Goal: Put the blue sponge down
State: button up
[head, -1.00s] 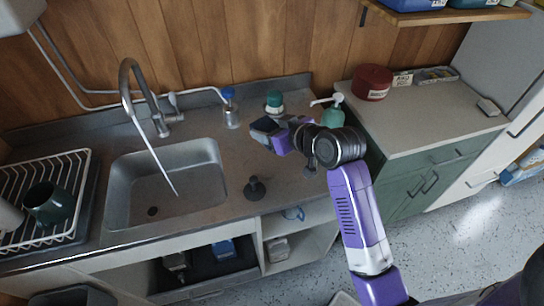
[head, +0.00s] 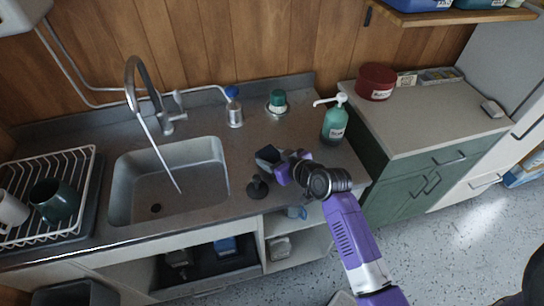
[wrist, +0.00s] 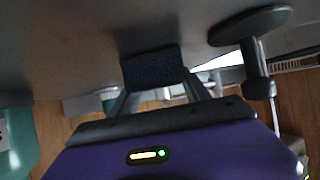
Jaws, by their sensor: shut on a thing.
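My gripper (head: 276,163) is over the worktop to the right of the sink, shut on the blue sponge (head: 266,153). In the wrist view the sponge (wrist: 153,70) is a dark blue block between the two fingers. The grey worktop surface (wrist: 70,45) shows close beyond it. I cannot tell whether the sponge touches the worktop. The sponge's lower side is hidden.
A black plunger-like thing (head: 257,187) stands just left of my gripper, close in the wrist view too (wrist: 255,65). A green pump bottle (head: 334,122) stands behind right. A green-capped jar (head: 277,103) and blue-topped bottle (head: 235,113) stand behind. The sink (head: 168,185) is left.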

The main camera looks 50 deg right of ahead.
jog(key=shift+f, duration=0.1)
jog(key=o, duration=1.5)
jog(key=shift+c, duration=0.2)
